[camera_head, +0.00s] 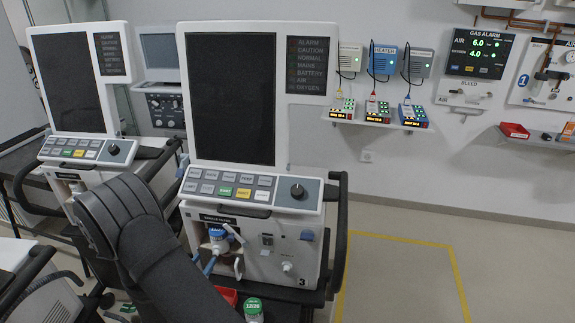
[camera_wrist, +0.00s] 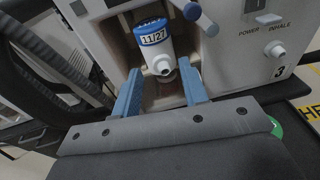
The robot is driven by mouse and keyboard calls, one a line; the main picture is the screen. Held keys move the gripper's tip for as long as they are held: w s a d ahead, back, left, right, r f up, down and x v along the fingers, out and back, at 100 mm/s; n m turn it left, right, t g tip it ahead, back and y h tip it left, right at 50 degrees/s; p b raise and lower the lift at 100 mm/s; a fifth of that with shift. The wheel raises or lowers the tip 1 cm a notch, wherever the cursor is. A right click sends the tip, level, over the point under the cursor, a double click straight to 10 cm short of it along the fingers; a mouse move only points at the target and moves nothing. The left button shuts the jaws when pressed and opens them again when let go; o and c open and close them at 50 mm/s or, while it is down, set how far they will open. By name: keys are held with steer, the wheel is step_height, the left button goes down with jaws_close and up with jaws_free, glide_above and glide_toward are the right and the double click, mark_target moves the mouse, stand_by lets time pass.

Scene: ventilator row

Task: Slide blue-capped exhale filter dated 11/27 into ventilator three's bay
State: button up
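The blue-capped filter dated 11/27 (camera_wrist: 155,42) is a white cylinder with a blue label band, upright in the recessed bay (camera_wrist: 124,28) of the ventilator marked 3 (camera_wrist: 245,62). It also shows in the head view (camera_head: 219,240). My gripper (camera_wrist: 160,70) has its blue fingers apart, one on each side of the filter's lower end, with visible gaps. It appears empty. A lever with a blue end (camera_wrist: 193,11) hangs at the bay's upper right. How deeply the filter is seated cannot be told.
A green-capped filter marked 12/26 (camera_head: 253,308) stands below ventilator three, near a red tray (camera_head: 228,295). Black rails (camera_head: 338,220) flank the ventilator. Another ventilator (camera_head: 85,110) stands at left. The floor at right (camera_head: 400,280) is clear.

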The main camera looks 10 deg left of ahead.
mark_target(218, 242)
steer(key=c, duration=0.3)
steer(key=shift+w+d+r, duration=0.1)
steer(key=shift+d, duration=0.15)
steer(key=c, duration=0.4)
steer(key=d+g+h, duration=0.2)
steer(key=shift+w+r+g, duration=0.2)
steer(key=shift+g, duration=0.2)
jaws_close()
steer(key=s+a+r+n+g+y, duration=0.1)
steer(key=s+a+r+g+y, duration=0.2)
steer(key=g, duration=0.5)
steer(key=w+f, duration=0.7)
steer(key=f, duration=0.1)
steer(key=shift+w+d, duration=0.2)
steer(key=shift+w, duration=0.2)
